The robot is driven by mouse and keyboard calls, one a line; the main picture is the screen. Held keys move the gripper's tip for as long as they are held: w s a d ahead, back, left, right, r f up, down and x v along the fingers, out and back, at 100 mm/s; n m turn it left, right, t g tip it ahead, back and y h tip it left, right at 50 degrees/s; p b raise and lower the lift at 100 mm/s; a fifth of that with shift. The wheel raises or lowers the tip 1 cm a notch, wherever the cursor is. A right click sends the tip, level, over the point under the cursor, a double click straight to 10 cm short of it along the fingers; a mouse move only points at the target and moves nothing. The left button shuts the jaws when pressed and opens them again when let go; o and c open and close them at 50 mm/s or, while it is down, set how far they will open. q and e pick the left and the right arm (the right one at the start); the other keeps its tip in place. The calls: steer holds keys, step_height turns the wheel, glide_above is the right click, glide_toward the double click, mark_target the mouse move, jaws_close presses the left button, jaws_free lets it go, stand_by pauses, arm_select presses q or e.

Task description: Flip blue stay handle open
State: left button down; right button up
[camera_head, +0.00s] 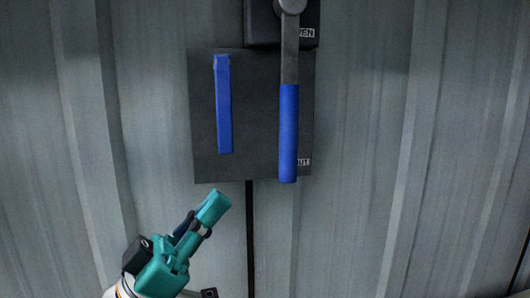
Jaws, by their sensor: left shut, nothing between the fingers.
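The stay handle (289,131) has a blue grip on a grey metal lever. It hangs straight down from a round pivot at the top of the view. Its lower end is beside a small white label ending in "UT", partly hidden by the grip. My left gripper (217,205) is teal, shut and empty. It is below and to the left of the handle, apart from it, just under the dark panel's lower edge. My right gripper is not in view.
A dark panel (258,165) is fixed to a grey corrugated wall (354,180). A fixed blue bar (223,104) stands left of the handle. A black box (262,24) with a label ending in "EN" is above. A dark conduit (250,240) runs down below. The space right of the panel is clear.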

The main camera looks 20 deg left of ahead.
arm_select(q)
steer(key=shift+r, duration=0.1)
steer(key=p, duration=0.5)
glide_toward(289, 104)
steer(key=w+d, duration=0.1)
steer(key=w, duration=0.2)
steer(key=shift+w+d+r, duration=0.35)
steer(key=shift+d+r, duration=0.1)
steer(key=shift+r, duration=0.05)
